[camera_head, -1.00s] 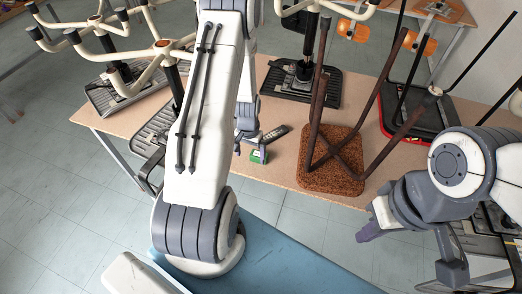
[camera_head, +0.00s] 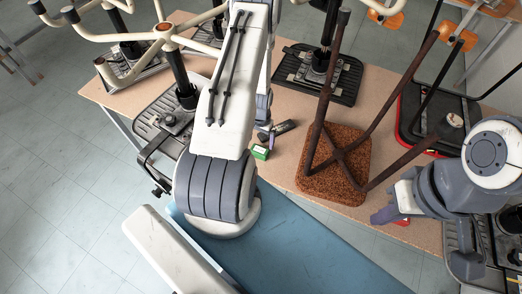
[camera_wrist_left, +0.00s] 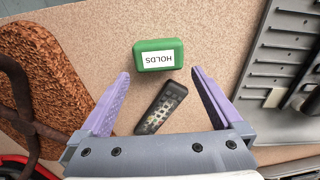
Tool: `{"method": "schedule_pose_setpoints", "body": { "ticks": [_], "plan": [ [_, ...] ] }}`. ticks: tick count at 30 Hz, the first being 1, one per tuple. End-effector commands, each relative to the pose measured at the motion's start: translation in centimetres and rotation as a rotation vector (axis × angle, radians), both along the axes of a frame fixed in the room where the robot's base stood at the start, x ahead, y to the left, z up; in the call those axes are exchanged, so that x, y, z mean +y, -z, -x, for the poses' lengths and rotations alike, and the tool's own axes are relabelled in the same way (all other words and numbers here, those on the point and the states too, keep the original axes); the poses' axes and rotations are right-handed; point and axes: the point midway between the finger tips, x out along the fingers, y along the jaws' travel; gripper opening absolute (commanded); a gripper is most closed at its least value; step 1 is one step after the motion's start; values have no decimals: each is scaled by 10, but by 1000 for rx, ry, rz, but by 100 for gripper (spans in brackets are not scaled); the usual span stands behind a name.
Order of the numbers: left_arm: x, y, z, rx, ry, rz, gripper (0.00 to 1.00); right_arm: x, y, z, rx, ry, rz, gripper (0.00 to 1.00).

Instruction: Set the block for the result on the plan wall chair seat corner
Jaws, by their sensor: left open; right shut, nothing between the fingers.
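A green block (camera_head: 260,152) lies on the tan table (camera_head: 285,172), in front of my left arm. In the left wrist view the green block (camera_wrist_left: 158,55) bears a white label reading HOLDS, upside down. My left gripper (camera_wrist_left: 161,74) is open above the table; the block is just beyond its fingertips, not gripped. My right gripper (camera_head: 383,216) is shut and empty near the table's front edge. An upturned chair's brown speckled seat (camera_head: 338,180) lies right of the block.
A dark remote-like object (camera_wrist_left: 162,107) lies between the left fingers, below the block. Upturned chairs with black slatted seats (camera_head: 318,75) stand around. A red-edged chair seat (camera_head: 405,125) is at right. A red item (camera_head: 402,222) shows by my right gripper.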

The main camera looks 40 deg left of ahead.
Motion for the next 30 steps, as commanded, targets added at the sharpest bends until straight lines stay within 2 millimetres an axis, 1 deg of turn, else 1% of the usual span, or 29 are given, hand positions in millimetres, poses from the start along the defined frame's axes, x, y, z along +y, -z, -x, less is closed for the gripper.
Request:
{"method": "schedule_pose_setpoints", "body": {
  "ticks": [2, 5, 12, 16, 18, 23, 30],
  "plan": [
    [-1, 5, 0, 0, 0, 0, 100, 0, 0, 0, 0, 0, 0, 0],
    [-1, 11, 0, -1, 2, 0, 100, 0, 7, 0, 0, 1, 0, 0],
    [-3, 35, 5, -3, 2, -1, 100, 0, 43, 0, 1, 6, 0, 0],
    [-5, 44, 8, -2, 4, 0, 100, 0, 60, 0, 1, 9, 0, 0],
    [-5, 51, 8, -2, 3, 0, 100, 0, 67, 0, 1, 10, 0, 0],
    [-5, 58, 8, -1, 3, 0, 100, 0, 73, 0, 1, 10, 0, 0],
    [-5, 57, 8, -1, 4, 1, 100, 0, 72, 0, 1, 9, 0, 0]
  ]
}}
